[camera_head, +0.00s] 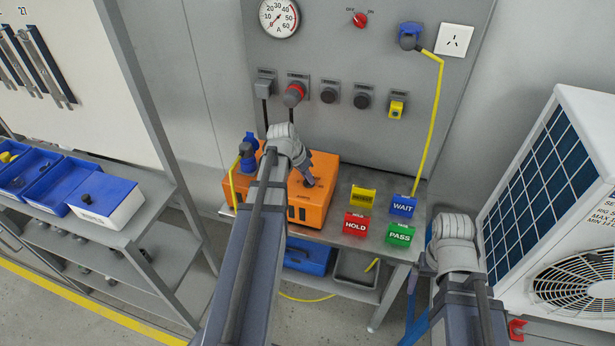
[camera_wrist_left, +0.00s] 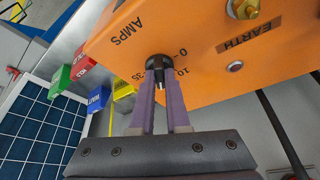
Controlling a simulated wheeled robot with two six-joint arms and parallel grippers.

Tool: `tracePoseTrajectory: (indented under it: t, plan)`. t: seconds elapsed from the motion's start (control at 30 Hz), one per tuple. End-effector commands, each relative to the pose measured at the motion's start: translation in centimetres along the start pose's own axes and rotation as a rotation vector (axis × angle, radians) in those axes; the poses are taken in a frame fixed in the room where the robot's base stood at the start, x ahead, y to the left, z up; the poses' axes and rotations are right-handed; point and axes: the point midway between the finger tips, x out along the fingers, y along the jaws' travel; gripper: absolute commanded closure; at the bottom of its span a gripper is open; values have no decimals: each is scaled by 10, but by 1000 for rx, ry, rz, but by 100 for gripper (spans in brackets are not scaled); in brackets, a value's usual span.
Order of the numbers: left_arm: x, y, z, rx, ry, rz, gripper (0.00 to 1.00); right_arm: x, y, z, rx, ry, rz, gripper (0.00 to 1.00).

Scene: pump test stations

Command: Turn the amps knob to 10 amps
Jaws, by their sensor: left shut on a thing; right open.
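The black amps knob (camera_wrist_left: 156,64) is on that panel, beside the printed word AMPS and the marks 0, 10 and 35. My left gripper (camera_wrist_left: 160,82) is shut on the knob, its purple fingers on both sides. Fingers and knob cover part of the dial, so I cannot tell the setting. In the head view my left gripper (camera_head: 308,181) reaches down onto the box. My right gripper (camera_head: 422,268) is at the bench's right end, away from the box.
Coloured signs stand right of the box: yellow, blue WAIT (camera_head: 402,205), red HOLD (camera_head: 356,224) and green PASS (camera_head: 400,235). A wall panel with an ammeter (camera_head: 279,17) and sockets rises behind. A yellow cable (camera_head: 436,110) hangs at right.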

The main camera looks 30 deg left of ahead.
Motion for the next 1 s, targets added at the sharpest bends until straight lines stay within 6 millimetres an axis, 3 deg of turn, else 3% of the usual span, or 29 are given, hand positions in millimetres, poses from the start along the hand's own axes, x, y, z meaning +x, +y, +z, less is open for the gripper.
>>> tracePoseTrajectory:
  t: [0.57, 1.0]
  plan:
    - [0, 1, 0, -52, -1, -23, 100, 0, 0, 0, 0, 0, 0, 9]
    - [0, 4, 0, -384, 0, -160, 100, 0, 0, 0, 0, 0, 0, 9]
